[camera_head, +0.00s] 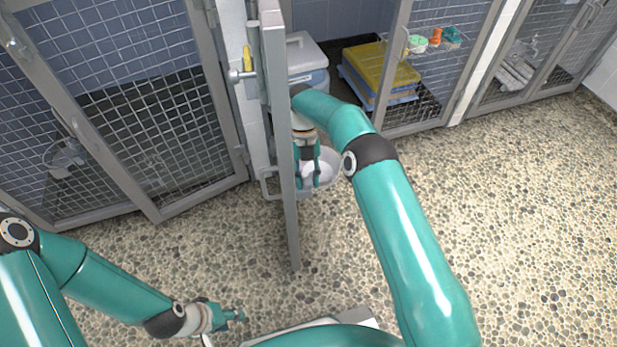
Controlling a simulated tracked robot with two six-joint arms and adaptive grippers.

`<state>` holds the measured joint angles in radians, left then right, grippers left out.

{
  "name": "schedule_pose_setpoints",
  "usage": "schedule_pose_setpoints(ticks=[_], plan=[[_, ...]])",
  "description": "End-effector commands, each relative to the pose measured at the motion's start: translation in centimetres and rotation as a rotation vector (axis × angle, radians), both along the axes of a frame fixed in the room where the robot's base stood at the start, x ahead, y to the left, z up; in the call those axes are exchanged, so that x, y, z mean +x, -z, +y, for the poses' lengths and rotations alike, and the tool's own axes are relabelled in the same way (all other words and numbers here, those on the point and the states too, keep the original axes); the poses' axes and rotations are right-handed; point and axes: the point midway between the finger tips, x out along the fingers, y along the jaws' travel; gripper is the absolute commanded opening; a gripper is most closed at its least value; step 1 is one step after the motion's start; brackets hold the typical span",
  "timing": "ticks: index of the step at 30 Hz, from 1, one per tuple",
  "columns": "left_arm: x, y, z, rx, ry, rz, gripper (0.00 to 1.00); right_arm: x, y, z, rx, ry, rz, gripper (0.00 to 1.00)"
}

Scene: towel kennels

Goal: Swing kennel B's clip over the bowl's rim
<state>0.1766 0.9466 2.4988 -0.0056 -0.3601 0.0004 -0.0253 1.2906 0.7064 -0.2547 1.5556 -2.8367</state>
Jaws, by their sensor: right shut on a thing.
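A pale, shiny bowl (326,167) is at the inner side of the open grey kennel door (281,120), which is seen nearly edge-on. My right gripper (308,183) points down at the bowl, between the door edge and the bowl's middle. It is shut on what looks like the bowl's rim; the contact is small and partly hidden. I cannot make out the clip; the door edge and my gripper cover that area. My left gripper (238,317) is low in the view, well apart from the door and bowl, and its finger gap is unclear.
A yellow-handled latch (247,60) is on the post left of the door. Other mesh kennels stand either side. The pebbled floor at right is clear.

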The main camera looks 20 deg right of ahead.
Motion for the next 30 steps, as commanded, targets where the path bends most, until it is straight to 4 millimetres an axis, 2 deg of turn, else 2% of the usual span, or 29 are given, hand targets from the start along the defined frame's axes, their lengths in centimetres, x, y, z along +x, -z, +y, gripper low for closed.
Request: schedule_pose_setpoints(ticks=[8,9,12,30], plan=[[0.00,0.00,0.00,0.000,0.000,0.000,0.40,0.21,-0.07,0.02,0.000,0.002,-0.009,0.00],[0.00,0.00,0.00,0.000,0.000,0.000,0.40,0.21,-0.07,0.02,0.000,0.002,-0.009,0.39],[0.00,0.00,0.00,0.000,0.000,0.000,0.40,0.16,-0.06,0.02,0.000,0.002,-0.007,0.56],[0.00,0.01,0.00,0.000,0.000,0.000,0.40,0.00,0.02,0.07,0.000,0.001,-0.001,0.57]])
